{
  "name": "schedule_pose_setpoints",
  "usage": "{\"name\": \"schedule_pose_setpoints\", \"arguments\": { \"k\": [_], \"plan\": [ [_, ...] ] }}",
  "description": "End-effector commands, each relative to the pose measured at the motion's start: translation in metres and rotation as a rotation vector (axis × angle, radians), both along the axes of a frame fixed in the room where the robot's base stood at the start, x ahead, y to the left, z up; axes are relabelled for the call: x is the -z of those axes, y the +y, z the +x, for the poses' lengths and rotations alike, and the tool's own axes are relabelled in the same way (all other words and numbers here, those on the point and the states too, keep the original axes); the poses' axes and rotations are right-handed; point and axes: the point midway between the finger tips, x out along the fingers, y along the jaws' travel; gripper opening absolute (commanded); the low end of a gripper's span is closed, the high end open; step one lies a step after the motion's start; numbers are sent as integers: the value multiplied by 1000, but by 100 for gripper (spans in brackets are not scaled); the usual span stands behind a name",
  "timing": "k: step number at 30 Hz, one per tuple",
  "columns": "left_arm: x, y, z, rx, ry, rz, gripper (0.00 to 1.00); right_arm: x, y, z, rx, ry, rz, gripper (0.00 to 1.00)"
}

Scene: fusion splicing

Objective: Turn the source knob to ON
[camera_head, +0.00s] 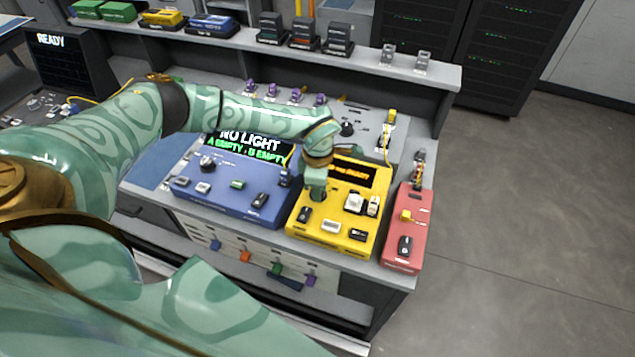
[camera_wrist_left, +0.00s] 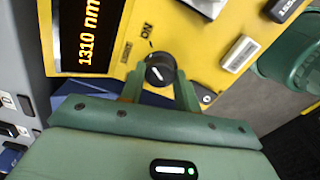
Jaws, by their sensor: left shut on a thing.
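The yellow light source box (camera_head: 333,225) stands on the bench, with an orange-lettered screen. In the left wrist view this screen (camera_wrist_left: 90,35) reads "1310 nm". The round black source knob (camera_wrist_left: 159,70) sits on the yellow panel (camera_wrist_left: 190,62), with the word "ON" printed close by. A pale mark shows on the knob; I cannot tell for certain which label it points to. My left gripper (camera_wrist_left: 159,84) is shut on the knob, one finger on each side. In the head view my left gripper (camera_head: 316,190) hides the knob. My right gripper is not in view.
A blue meter (camera_head: 228,188) left of the yellow box shows "NO LIGHT" and "A EMPTY - B EMPTY". A red box (camera_head: 407,232) stands to the right. A shelf (camera_head: 300,55) with several small devices runs behind. Open floor (camera_head: 530,220) lies to the right.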

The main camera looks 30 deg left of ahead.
Motion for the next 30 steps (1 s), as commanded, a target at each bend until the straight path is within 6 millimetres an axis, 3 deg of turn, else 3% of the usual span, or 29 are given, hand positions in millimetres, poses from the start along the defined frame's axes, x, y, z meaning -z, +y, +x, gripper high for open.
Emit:
{"name": "schedule_pose_setpoints", "arguments": {
  "k": [12,29,30],
  "plan": [
    [-2,0,2,198,-6,-1,9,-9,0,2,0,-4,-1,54],
    [-2,0,2,232,-6,1,9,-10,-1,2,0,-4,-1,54],
    [-2,0,2,232,-6,1,35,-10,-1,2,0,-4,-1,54]
  ]
}}
